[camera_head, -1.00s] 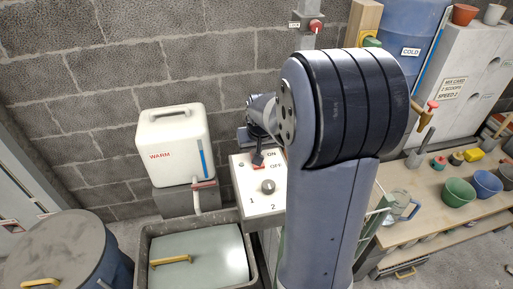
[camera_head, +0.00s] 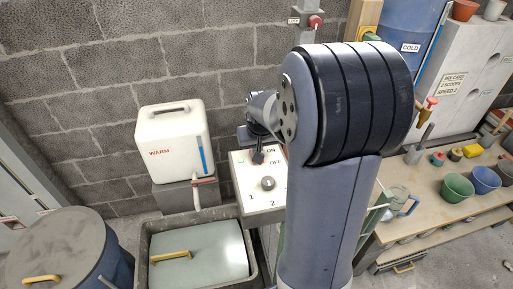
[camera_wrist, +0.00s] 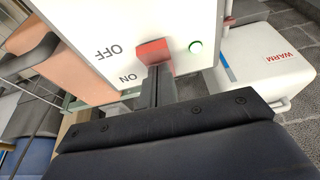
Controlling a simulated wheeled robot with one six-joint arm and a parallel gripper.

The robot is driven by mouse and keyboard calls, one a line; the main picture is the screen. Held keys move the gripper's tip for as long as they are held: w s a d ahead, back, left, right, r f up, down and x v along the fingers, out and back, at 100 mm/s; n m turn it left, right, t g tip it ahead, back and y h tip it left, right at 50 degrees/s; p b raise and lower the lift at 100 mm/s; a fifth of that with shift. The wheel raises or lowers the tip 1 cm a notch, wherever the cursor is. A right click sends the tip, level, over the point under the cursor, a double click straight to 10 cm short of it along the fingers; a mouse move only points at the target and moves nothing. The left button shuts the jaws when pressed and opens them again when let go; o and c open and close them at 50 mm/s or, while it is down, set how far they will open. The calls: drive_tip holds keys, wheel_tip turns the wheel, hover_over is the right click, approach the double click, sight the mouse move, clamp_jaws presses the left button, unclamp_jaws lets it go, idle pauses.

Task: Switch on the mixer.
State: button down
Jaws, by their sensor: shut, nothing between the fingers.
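The white mixer control panel (camera_head: 247,187) stands in the middle of the head view, with ON and OFF marks and a dark knob (camera_head: 268,183) between 1 and 2. In the wrist view, the red switch (camera_wrist: 153,51) sits beside the OFF and ON marks. A round green lamp (camera_wrist: 196,46) is on its other side. My gripper (camera_wrist: 157,70) is shut and empty, its tips right at the ON-side edge of the red switch. Whether they touch it cannot be told. In the head view my gripper (camera_head: 258,158) hides most of the switch.
A white WARM container (camera_head: 172,145) stands left of the panel. Below is a grey bin with a pale lid (camera_head: 205,255). A workbench with green (camera_head: 457,187) and blue bowls (camera_head: 486,180) is at right. A block wall stands close behind.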

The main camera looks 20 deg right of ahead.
wheel_tip(320, 180, up, 14)
drive_tip(key=p, duration=0.1)
drive_tip(key=shift+s+p, duration=0.3)
drive_tip(key=shift+s, duration=0.1)
idle(0.3)
drive_tip(key=f+p, duration=0.1)
drive_tip(key=f, duration=0.8)
drive_tip(key=shift+w, duration=0.2)
drive_tip(key=shift+w+f+b, duration=0.15)
drive_tip(key=shift+f+b, duration=0.3)
drive_tip(key=shift+b, duration=0.1)
drive_tip(key=shift+f+t+b, duration=0.1)
drive_tip(key=shift+t+b, duration=0.2)
drive_tip(key=shift+b, duration=0.65)
drive_tip(key=shift+s+f+b, duration=0.2)
drive_tip(key=shift+b, duration=0.6)
drive_tip(key=v, duration=0.7)
drive_tip(key=shift+w+f, duration=0.1)
